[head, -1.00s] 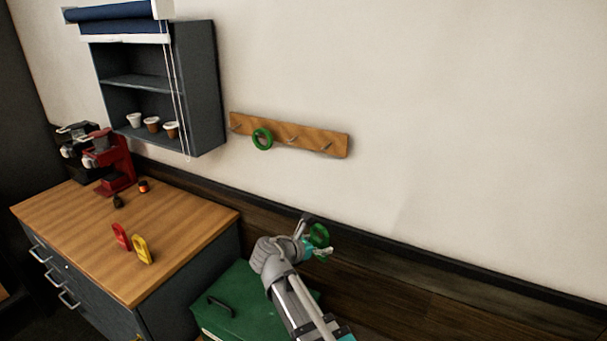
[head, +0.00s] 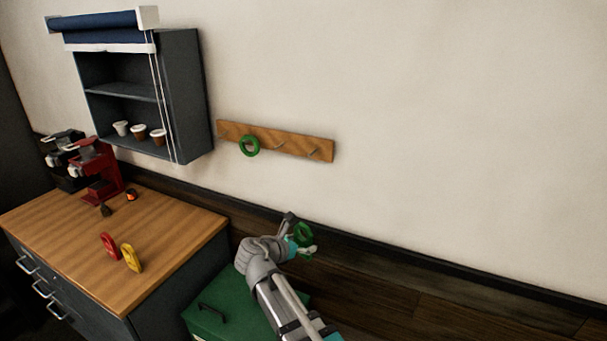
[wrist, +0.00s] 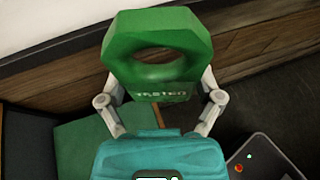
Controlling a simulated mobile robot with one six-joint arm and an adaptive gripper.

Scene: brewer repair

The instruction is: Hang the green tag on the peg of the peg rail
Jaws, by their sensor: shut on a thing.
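My gripper (head: 301,240) is shut on the green tag (head: 304,233), low in front of the wall, below the peg rail. In the wrist view the tag (wrist: 158,25) stands up between the two fingers of my gripper (wrist: 160,97), with its oval hole facing the camera and white lettering on its lower part. The wooden peg rail (head: 295,146) is fixed on the wall, above and apart from the tag, with several thin pegs. A green ring (head: 249,146) shows at the left part of the rail; I cannot tell how it is attached.
A green box (head: 225,290) stands below my arm. At left, a wooden-topped cabinet (head: 75,235) carries a red tag (head: 110,246), a yellow tag (head: 131,258) and a red brewer (head: 98,172). A wall shelf (head: 185,95) holds cups. The wall right of the rail is clear.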

